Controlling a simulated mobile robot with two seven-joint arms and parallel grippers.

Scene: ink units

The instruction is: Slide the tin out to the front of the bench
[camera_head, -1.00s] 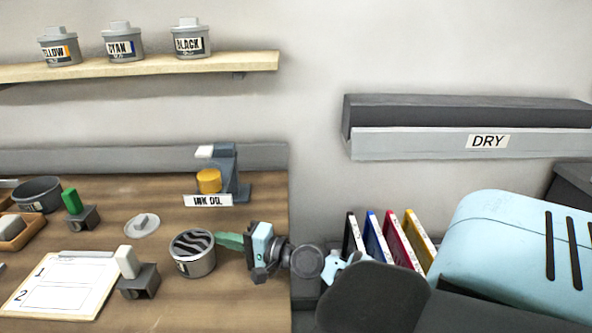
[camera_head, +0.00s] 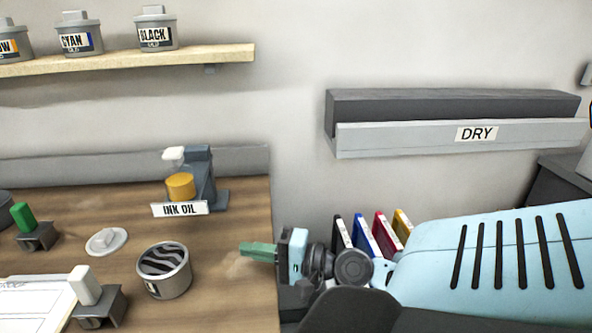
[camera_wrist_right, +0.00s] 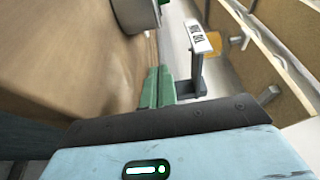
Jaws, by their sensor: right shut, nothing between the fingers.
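The tin (camera_head: 163,272) is a round, open grey tin with dark and light wavy stripes inside. It stands upright on the wooden bench (camera_head: 215,300), in front of the ink oil stand and left of my right gripper. My right gripper (camera_head: 243,249) has green fingers, shut and empty, pointing left over the bench's right edge. A clear gap separates its tips from the tin. In the right wrist view the shut fingers (camera_wrist_right: 158,78) show, and part of a grey tin (camera_wrist_right: 137,14) is cut off at the top. My left gripper is not in view.
The ink oil stand (camera_head: 200,180) with its sign (camera_head: 180,209) is behind the tin. A grey lid (camera_head: 107,242), a white-handled stamp (camera_head: 88,290) and a green-handled one (camera_head: 24,220) are to the left. Coloured folders (camera_head: 385,232) stand right of the bench.

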